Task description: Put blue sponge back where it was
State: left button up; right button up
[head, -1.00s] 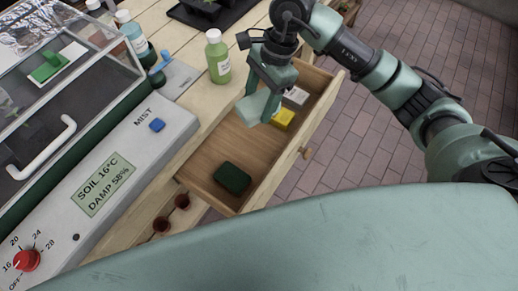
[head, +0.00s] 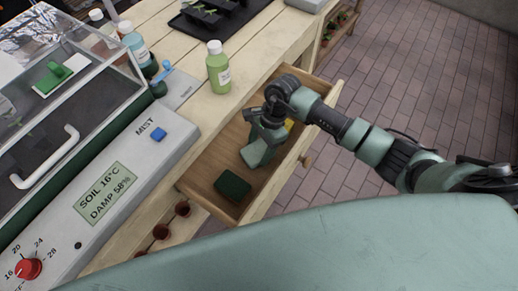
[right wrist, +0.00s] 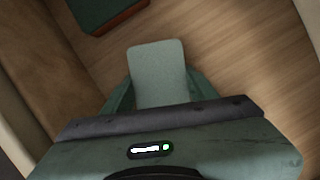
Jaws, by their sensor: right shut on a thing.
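The blue sponge, a pale blue-green block (head: 257,152), is held in my right gripper (head: 266,138) inside the open drawer (head: 208,168). In the right wrist view the sponge (right wrist: 158,70) sticks out from between the two fingers, over the wooden drawer floor. My right gripper is shut on it. I cannot tell whether the sponge touches the floor. A dark green sponge (head: 233,186) lies near the drawer's front-left corner, apart from the held one; its edge also shows in the right wrist view (right wrist: 100,12). My left gripper is not in view.
A green bottle (head: 218,68) stands on the wooden bench by the drawer. A control box with a blue button (head: 159,133) is at left. Bare drawer floor surrounds the dark sponge.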

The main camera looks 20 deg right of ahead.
jog(key=shift+f, duration=0.35)
jog(key=shift+f, duration=0.15)
jog(key=o, duration=1.2)
jog(key=v, duration=1.2)
jog(key=shift+d, duration=0.1)
